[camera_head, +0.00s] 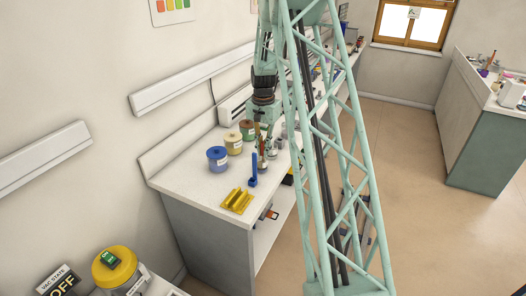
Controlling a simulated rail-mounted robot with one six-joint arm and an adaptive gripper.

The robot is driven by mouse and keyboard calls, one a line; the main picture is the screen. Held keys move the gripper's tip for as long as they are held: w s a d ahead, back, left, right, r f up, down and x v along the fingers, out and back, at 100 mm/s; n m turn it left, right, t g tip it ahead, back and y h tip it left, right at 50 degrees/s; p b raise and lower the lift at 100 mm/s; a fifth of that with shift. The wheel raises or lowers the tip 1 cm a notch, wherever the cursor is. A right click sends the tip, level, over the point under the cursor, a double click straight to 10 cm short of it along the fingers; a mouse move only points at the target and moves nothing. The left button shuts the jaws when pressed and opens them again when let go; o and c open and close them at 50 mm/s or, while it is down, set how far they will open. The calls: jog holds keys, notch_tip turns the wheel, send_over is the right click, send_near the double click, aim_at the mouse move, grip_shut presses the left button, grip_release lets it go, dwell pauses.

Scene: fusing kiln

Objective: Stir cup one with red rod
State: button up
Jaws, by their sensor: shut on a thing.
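My gripper (263,136) is over the left bench, small and partly hidden by the pale green lattice column. It is shut on a thin reddish-brown rod (262,147) that points down. The rod's lower end meets a small pale cup (263,163) on the bench; I cannot tell whether the tip is inside it. Another small greyish cup (272,152) seems to stand just beside it. No number on either cup is readable.
A blue upright piece (253,170) and a yellow rack (237,201) are near the bench's front edge. Blue (217,160), yellow (233,144) and brown-green (247,130) jars stand left of my gripper. The white bench top (190,178) is clear at left.

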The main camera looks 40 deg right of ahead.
jog(key=shift+w+d, duration=0.1)
jog(key=shift+w, duration=0.1)
jog(key=shift+w+d, duration=0.15)
jog(key=shift+w, duration=0.2)
dwell(0.4)
jog(key=shift+w+a, duration=0.25)
jog(key=shift+a, duration=0.35)
jog(key=shift+s, duration=0.1)
jog(key=shift+s+a+b, duration=0.2)
jog(key=shift+s+b, duration=0.1)
jog(key=shift+s, duration=0.15)
jog(key=shift+w+d, duration=0.15)
jog(key=shift+d, duration=0.25)
dwell(0.7)
jog(key=shift+r, duration=0.2)
